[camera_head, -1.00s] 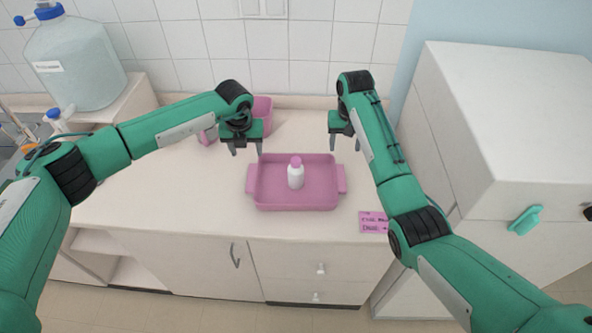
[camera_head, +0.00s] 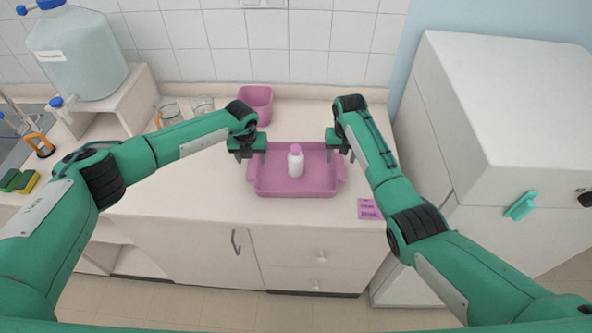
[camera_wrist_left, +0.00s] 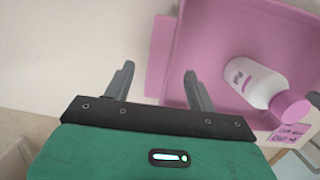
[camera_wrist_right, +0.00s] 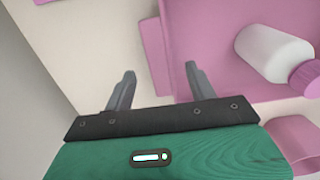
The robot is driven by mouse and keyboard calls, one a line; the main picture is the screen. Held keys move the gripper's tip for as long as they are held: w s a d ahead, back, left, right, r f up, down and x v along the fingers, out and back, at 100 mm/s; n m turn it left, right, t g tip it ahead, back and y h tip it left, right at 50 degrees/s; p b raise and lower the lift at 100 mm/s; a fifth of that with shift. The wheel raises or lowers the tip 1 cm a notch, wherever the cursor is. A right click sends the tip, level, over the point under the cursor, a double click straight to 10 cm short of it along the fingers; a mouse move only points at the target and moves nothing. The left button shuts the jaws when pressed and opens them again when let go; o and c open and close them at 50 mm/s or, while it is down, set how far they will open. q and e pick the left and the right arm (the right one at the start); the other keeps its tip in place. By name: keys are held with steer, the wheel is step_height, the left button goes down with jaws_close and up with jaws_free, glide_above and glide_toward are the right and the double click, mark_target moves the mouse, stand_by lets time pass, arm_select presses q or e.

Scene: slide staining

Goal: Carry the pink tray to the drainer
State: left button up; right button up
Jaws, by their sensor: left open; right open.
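The pink tray (camera_head: 296,190) sits on the white counter, with a white bottle with a pink cap (camera_head: 296,162) upright in it. My left gripper (camera_head: 248,157) is open at the tray's left end. In the left wrist view the tray's handle (camera_wrist_left: 160,58) lies just ahead, in line with the gap between the fingers. My right gripper (camera_head: 341,156) is open at the right end. In the right wrist view that handle (camera_wrist_right: 152,50) lies just beyond the fingertips, between them. Neither gripper visibly holds anything. I cannot make out a drainer for certain.
A pink bin (camera_head: 256,101) and glass beakers (camera_head: 203,106) stand behind the tray. A pink note (camera_head: 370,209) lies at the front right. A large water carboy (camera_head: 76,55), sponges (camera_head: 18,181) and a sink area are at left. A white cabinet (camera_head: 510,110) stands right.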

mark_target(252, 164)
arm_select(q)
steer(key=shift+w+f, duration=0.2)
steer(key=shift+f, duration=0.45)
steer(key=shift+w+f, duration=0.15)
steer(key=shift+f, duration=0.45)
arm_select(e)
step_height(252, 164, down, 2)
steer(key=shift+w+f, duration=0.15)
steer(key=shift+f, duration=0.1)
arm_select(q)
steer(key=shift+f, duration=0.35)
arm_select(e)
steer(key=shift+f, duration=0.35)
arm_select(q)
jaws_close()
arm_select(e)
jaws_close()
